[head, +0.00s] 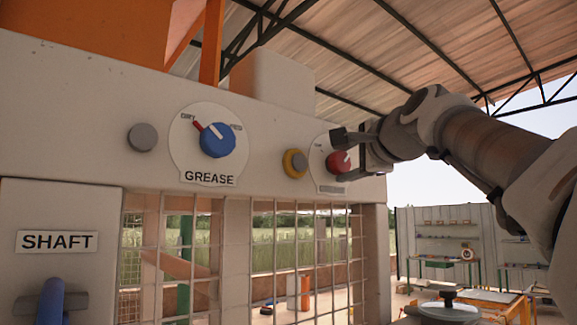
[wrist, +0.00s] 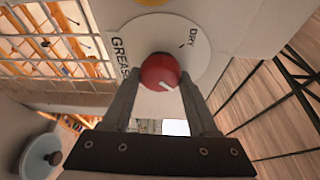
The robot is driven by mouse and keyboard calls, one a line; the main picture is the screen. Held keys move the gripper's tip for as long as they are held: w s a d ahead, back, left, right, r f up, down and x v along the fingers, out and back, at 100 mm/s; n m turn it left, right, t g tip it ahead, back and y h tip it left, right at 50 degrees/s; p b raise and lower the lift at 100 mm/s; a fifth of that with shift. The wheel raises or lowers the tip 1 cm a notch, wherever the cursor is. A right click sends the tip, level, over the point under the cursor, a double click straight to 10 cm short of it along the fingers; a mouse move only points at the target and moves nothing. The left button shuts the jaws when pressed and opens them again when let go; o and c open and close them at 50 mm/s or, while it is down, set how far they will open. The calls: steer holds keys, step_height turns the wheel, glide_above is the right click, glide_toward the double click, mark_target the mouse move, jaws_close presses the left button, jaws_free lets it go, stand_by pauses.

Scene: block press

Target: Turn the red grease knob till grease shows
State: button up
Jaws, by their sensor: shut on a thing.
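The red knob (head: 338,161) sits on a round white plate at the right end of the press's front beam. In the wrist view the red knob (wrist: 157,70) has a white line pointing down and right. Its plate (wrist: 205,58) reads "DRY" and "GREASE", with a small dark mark beside "DRY". My gripper (head: 345,159) has one finger above and one below the knob in the head view. In the wrist view my gripper (wrist: 160,78) is shut on the knob from both sides. I see no clear grease. The fingers hide part of the plate.
A blue knob (head: 217,140) on another plate marked "GREASE" is left of it. A grey button (head: 143,137) and a yellow-ringed button (head: 294,163) share the beam. A wire mesh guard (head: 300,255) is below. A blue "SHAFT" lever (head: 50,300) is lower left.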

stand_by(0.5)
steer(key=o, duration=1.4)
steer(key=shift+c, duration=0.2)
steer(key=b+v, duration=0.4)
steer(key=v, duration=1.3)
steer(key=shift+s, duration=0.25)
steer(key=shift+a, duration=0.1)
